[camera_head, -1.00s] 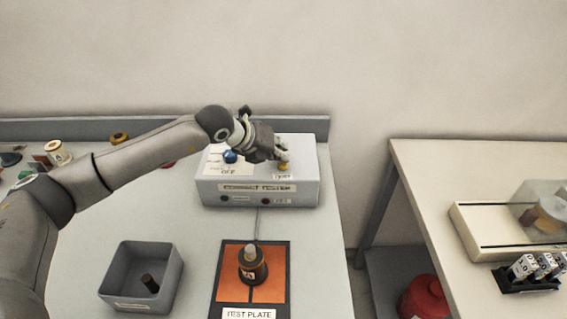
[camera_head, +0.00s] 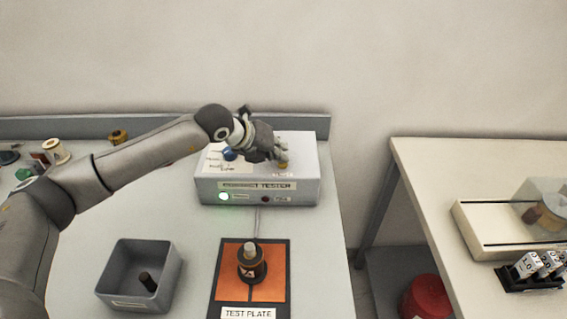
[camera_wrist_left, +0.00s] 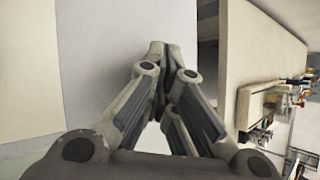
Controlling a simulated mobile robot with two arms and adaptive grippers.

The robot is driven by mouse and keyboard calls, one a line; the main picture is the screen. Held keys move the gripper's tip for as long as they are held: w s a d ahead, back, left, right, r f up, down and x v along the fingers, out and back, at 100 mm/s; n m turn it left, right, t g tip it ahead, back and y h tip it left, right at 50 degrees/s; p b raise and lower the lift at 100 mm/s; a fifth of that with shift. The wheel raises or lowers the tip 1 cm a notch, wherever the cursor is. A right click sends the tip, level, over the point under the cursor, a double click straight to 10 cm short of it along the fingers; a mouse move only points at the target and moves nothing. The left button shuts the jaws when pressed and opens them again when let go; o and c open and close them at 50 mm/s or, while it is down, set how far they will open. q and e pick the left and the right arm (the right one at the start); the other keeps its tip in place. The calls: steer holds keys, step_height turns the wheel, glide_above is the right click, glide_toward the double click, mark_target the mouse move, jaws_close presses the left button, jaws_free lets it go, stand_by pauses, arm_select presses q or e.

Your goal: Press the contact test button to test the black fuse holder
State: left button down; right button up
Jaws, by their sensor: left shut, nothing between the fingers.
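The tester box (camera_head: 212,185) stands at the back of the bench. My left gripper (camera_head: 281,154) is shut and empty, its fingertips pointing down at the yellow button (camera_head: 283,166) on top of the box. The tips appear to touch the button and cover part of it. On the box front the green lamp (camera_head: 223,196) is lit and the red lamp (camera_head: 265,199) is dark. The black fuse holder (camera_head: 252,268) stands upright on the orange test plate (camera_head: 230,285). The shut fingers show in the left wrist view (camera_wrist_left: 172,50), where the button is hidden. My right gripper is out of view.
A blue knob (camera_head: 230,154) sits on the box, left of my gripper. A grey bin (camera_head: 113,277) with a dark cylinder stands left of the plate. Several small parts lie at the far left. A second table (camera_head: 425,180) stands right across a gap.

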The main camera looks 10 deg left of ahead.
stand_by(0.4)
arm_select(q)
steer(key=shift+r, duration=0.4)
step_height(320, 180, up, 6)
steer(key=p, duration=0.1)
steer(key=shift+p, duration=0.4)
steer(key=shift+r, duration=0.1)
stand_by(0.6)
